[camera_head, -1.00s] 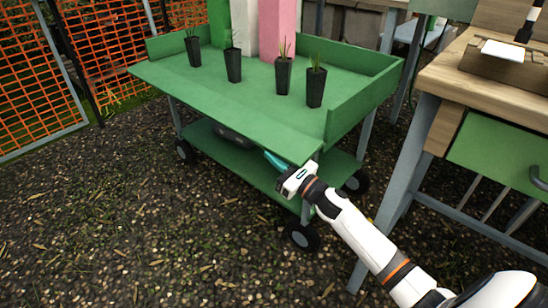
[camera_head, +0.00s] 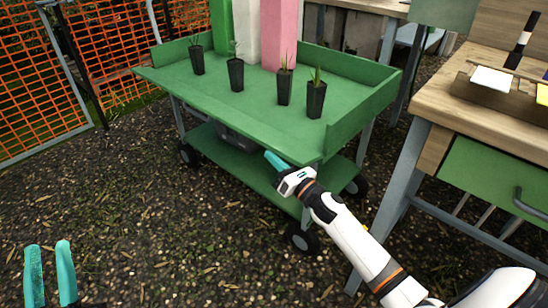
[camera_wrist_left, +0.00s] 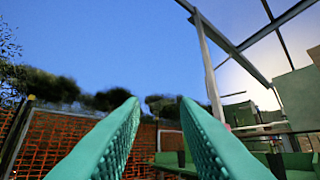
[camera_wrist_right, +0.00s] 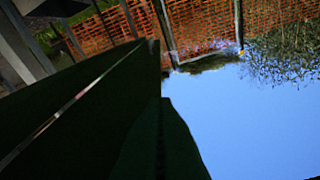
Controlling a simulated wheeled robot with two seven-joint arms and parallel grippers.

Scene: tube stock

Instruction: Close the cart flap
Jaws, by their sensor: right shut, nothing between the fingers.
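The green cart (camera_head: 375,95) has a raised right side wall. Its flap (camera_head: 215,110) runs along the near long side, still folded outward and roughly level with the cart top, not upright. My right gripper (camera_head: 272,157) is shut and empty at the flap's near right corner, its teal tip at or just under the edge; I cannot tell whether it touches.
Several black plant pots (camera_head: 236,74) stand on the cart top, with tall white and pink blocks (camera_head: 280,35) behind. A wooden workbench (camera_head: 480,110) with a green drawer stands to the right. Orange mesh fencing (camera_head: 35,80) is at the left. Gravel in front is clear.

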